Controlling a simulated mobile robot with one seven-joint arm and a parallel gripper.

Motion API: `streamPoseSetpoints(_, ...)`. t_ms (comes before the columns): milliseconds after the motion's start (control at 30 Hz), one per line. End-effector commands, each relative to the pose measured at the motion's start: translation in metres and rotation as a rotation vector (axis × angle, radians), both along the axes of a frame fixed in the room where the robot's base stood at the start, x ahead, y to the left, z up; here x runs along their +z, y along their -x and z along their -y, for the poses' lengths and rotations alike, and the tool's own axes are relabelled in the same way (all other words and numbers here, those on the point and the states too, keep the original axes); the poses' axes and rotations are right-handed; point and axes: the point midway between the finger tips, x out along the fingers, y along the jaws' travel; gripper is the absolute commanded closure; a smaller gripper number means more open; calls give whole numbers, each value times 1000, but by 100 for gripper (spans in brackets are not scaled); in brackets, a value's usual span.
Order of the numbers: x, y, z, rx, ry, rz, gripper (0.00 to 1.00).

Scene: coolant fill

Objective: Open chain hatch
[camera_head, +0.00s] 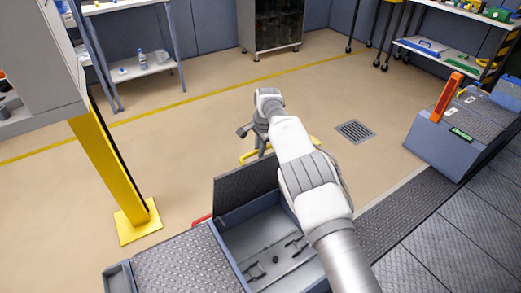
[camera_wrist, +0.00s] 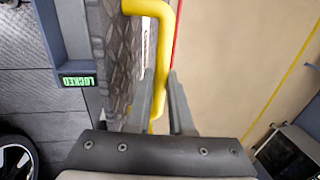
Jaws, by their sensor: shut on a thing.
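The hatch lid (camera_head: 245,188) is a dark textured panel standing raised at the far side of an open grey compartment (camera_head: 228,236). Its textured face also shows on edge in the wrist view (camera_wrist: 112,45). A yellow bar handle (camera_wrist: 160,20) runs between my fingers along the lid's side. In the head view, part of the yellow handle (camera_head: 248,156) shows beyond the lid, mostly hidden by my arm. My gripper (camera_wrist: 160,88) is shut on this handle. Small dark fittings (camera_head: 276,259) lie on the compartment floor. My arm covers the compartment's right side.
A yellow post (camera_head: 110,170) stands at left. A grey box (camera_head: 440,145) with an orange lever (camera_head: 447,97) and green display is at right; a green display in the wrist view (camera_wrist: 78,80) reads LOCKED. The floor beyond the lid is open, with a drain grate (camera_head: 355,131).

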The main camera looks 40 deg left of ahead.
Motion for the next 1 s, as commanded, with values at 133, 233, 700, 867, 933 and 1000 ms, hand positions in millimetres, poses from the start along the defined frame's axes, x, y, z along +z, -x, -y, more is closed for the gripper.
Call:
streamPoseSetpoints(133,-7,5,-1,2,4,-12,100)
streamPoseSetpoints(233,-6,5,-1,2,4,-12,71)
streamPoseSetpoints(700,2,1,0,0,1,-1,50)
streamPoseSetpoints(867,20,2,3,0,-1,-1,50)
streamPoseSetpoints(933,32,3,5,-1,-2,0,50)
streamPoseSetpoints(1000,48,4,8,-1,-2,0,50)
